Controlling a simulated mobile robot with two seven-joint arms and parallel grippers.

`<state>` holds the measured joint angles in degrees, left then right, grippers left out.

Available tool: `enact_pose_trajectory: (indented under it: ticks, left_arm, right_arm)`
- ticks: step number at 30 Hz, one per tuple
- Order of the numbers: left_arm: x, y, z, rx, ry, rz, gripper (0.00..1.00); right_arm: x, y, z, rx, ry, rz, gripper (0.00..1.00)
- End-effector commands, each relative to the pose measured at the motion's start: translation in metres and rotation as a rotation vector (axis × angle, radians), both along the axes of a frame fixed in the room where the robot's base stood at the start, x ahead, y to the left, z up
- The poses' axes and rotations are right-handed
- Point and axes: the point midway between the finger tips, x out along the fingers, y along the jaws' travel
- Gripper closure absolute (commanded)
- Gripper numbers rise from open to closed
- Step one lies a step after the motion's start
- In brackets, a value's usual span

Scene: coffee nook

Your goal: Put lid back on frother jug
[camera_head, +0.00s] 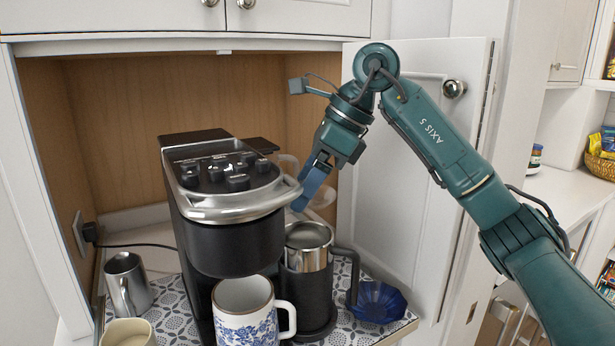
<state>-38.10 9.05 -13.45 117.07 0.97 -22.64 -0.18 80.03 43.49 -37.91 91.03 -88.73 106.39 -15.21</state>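The frother jug (308,258) stands upright at the right side of the coffee machine. It has a steel upper part, a black lower part and a dark handle at its right, and its top is uncovered. My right gripper (301,204) points down and left, just above the jug's rim. A clear, rounded piece, which looks like the lid (324,198), shows behind and beside its blue fingers. The fingers overlap in this view, so I cannot tell whether they grip it. My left gripper is not in view.
The black and silver coffee machine (235,235) stands close left of my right gripper. A blue-patterned mug (243,318), steel pitcher (127,284), cream cup (128,334) and blue glass bowl (378,302) surround it on the patterned mat. An open cabinet door (410,235) stands at the right.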

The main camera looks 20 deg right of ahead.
Motion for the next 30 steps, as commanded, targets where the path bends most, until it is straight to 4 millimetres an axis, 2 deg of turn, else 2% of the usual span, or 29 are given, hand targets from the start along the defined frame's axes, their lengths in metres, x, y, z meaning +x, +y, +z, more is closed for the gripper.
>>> enact_pose_trajectory:
  ticks: [18, 30]
  left_arm:
    - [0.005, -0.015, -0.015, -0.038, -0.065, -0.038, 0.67]
    - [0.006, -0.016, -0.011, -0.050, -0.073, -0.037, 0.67]
  right_arm:
    - [0.000, 0.000, -0.055, 0.000, 0.002, 0.000, 0.41]
    - [0.000, 0.000, -0.059, 0.000, 0.001, 0.000, 0.41]
